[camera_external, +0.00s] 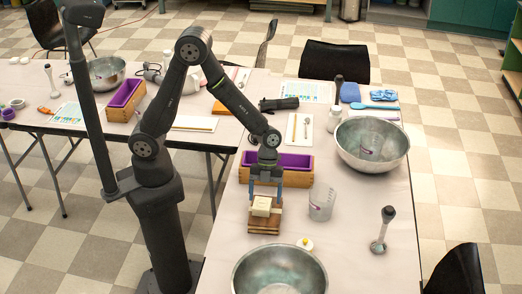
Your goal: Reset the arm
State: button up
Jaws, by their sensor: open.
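My gripper (266,186) points down over the front table, with its two blue-grey fingers apart. Below and between the fingers a cream soap block (262,205) sits on a small brown wooden stand (264,226). At this size I cannot tell whether the fingers touch the block. A wooden box with a purple liner (298,161) stands just behind my gripper, partly hidden by my arm.
A clear measuring cup (321,203) stands right of the stand. A steel bowl (279,270) is in front, and a larger one (372,145) is at the back right. A stick blender (382,228) stands at right. Bare tabletop (350,225) lies between.

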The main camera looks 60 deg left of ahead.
aim_at(264, 207)
jog(key=x, duration=0.5)
notch_tip(264, 207, up, 5)
jog(key=shift+s+f, duration=0.1)
jog(key=s+d+r, duration=0.2)
jog(key=s+r, duration=0.9)
jog(key=r, duration=0.1)
jog(key=w+d+n+t, duration=0.1)
jog(key=w+d+n, duration=0.3)
jog(key=w, duration=0.5)
jog(key=w+d+n+t+h, duration=0.1)
jog(key=w+d+n+t, duration=0.1)
jog(key=w+d+n, duration=0.3)
jog(key=w+d, duration=0.3)
jog(key=w, duration=0.2)
jog(key=shift+r, duration=0.25)
